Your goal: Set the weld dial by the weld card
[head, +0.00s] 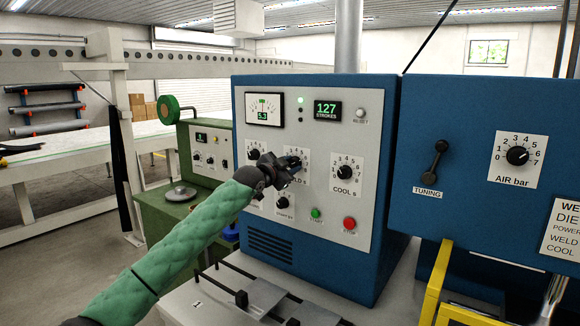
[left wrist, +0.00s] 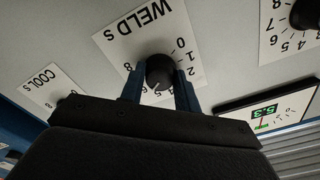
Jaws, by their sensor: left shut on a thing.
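The weld dial is a black knob on a white "WELD s" plate (head: 305,161) on the blue machine's grey panel. In the head view my left gripper (head: 291,170) covers most of the knob. In the left wrist view my left gripper (left wrist: 159,92) has its blue fingers on both sides of the weld knob (left wrist: 160,70), shut on it. A white mark on the knob points down in that view, toward the part of the scale around 5 or 6, partly hidden. The weld card (head: 562,228) is cut off at the right edge; its values are out of view. My right gripper is not in view.
The cool dial (head: 345,173) is right of the weld dial. Below are a green button (head: 315,213) and red stop button (head: 349,223). A meter (head: 264,109) reads 5.3. The tuning lever (head: 434,160) and air dial (head: 517,155) are on the right cabinet. Yellow bars (head: 437,284) stand lower right.

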